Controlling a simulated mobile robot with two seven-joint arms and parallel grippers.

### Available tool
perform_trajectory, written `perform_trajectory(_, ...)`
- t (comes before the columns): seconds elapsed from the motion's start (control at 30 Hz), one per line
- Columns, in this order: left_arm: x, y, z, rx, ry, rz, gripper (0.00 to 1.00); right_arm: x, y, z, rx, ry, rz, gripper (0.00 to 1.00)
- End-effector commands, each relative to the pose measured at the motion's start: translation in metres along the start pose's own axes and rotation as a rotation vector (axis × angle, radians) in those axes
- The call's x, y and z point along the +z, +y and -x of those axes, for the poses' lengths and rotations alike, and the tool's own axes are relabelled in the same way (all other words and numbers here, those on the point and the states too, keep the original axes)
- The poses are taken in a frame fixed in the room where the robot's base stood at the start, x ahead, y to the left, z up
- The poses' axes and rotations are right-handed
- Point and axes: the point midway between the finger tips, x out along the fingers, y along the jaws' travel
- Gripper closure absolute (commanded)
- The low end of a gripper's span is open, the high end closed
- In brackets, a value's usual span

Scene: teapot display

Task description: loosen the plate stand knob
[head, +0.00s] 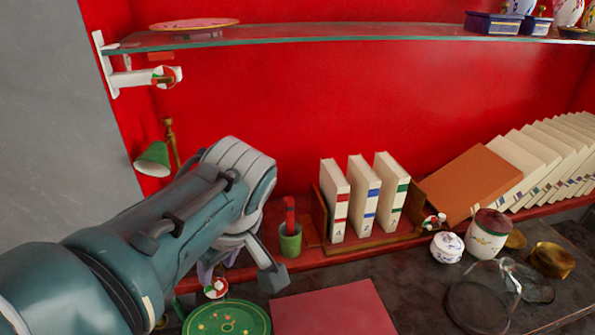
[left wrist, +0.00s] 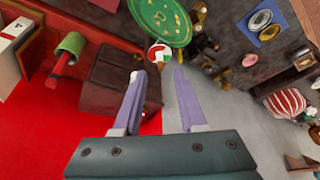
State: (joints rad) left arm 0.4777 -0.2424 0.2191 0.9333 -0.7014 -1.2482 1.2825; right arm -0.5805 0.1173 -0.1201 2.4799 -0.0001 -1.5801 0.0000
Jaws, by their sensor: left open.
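A round green plate (head: 226,318) with small coloured marks stands at the bottom of the head view and at the top of the left wrist view (left wrist: 160,18). A small round knob, red, white and green, which looks like the plate stand knob (head: 215,287), is beside its edge. In the left wrist view the knob (left wrist: 159,53) is just beyond my fingertips, roughly between them. My left gripper (left wrist: 158,74) is open with nothing between its purple-lined fingers. In the head view the left gripper (head: 238,270) partly hides the stand area. I cannot tell if a finger touches the knob.
A green cup (head: 290,240) with a red item stands right of my gripper, then upright books (head: 362,195) in a rack. A similar knob (head: 434,221) is on the bookend. A glass shelf (head: 330,32) runs above. A glass dome (head: 482,300) stands at lower right.

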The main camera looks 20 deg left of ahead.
Motion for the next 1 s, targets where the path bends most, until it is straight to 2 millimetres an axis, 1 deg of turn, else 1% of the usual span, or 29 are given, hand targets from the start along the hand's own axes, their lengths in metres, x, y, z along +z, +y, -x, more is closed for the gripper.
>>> perform_trajectory(0.03, -0.003, 0.000, 0.019, 0.000, -0.001, -0.001, 0.59, -0.006, 0.001, 0.018, 0.000, 0.000, 0.000, 0.50)
perform_trajectory(0.2, -0.003, -0.001, 0.047, -0.001, -0.001, -0.002, 0.59, -0.014, 0.001, 0.044, 0.000, 0.000, 0.000, 0.50)
perform_trajectory(0.27, -0.002, -0.001, 0.052, -0.001, -0.001, -0.002, 0.59, -0.016, 0.002, 0.049, 0.000, 0.000, 0.000, 0.50)
perform_trajectory(0.37, -0.001, 0.000, 0.057, -0.001, 0.000, -0.001, 0.59, -0.017, 0.002, 0.052, 0.000, 0.001, 0.000, 0.50)
perform_trajectory(0.7, -0.001, -0.002, 0.054, -0.002, 0.000, -0.004, 0.59, -0.016, 0.002, 0.050, 0.000, 0.001, 0.000, 0.50)
perform_trajectory(0.77, -0.003, -0.008, 0.051, -0.005, 0.001, -0.015, 0.59, -0.016, 0.002, 0.050, 0.000, 0.001, 0.000, 0.50)
perform_trajectory(0.87, -0.011, -0.028, 0.045, -0.005, 0.001, -0.069, 0.59, -0.016, 0.002, 0.050, 0.001, 0.001, 0.001, 0.50)
perform_trajectory(0.93, -0.018, -0.048, 0.042, 0.004, 0.000, -0.143, 0.59, -0.016, 0.002, 0.050, 0.002, 0.001, 0.002, 0.50)
perform_trajectory(1.0, -0.022, -0.070, 0.044, 0.024, -0.002, -0.247, 0.59, -0.016, 0.003, 0.050, 0.003, 0.000, 0.004, 0.50)
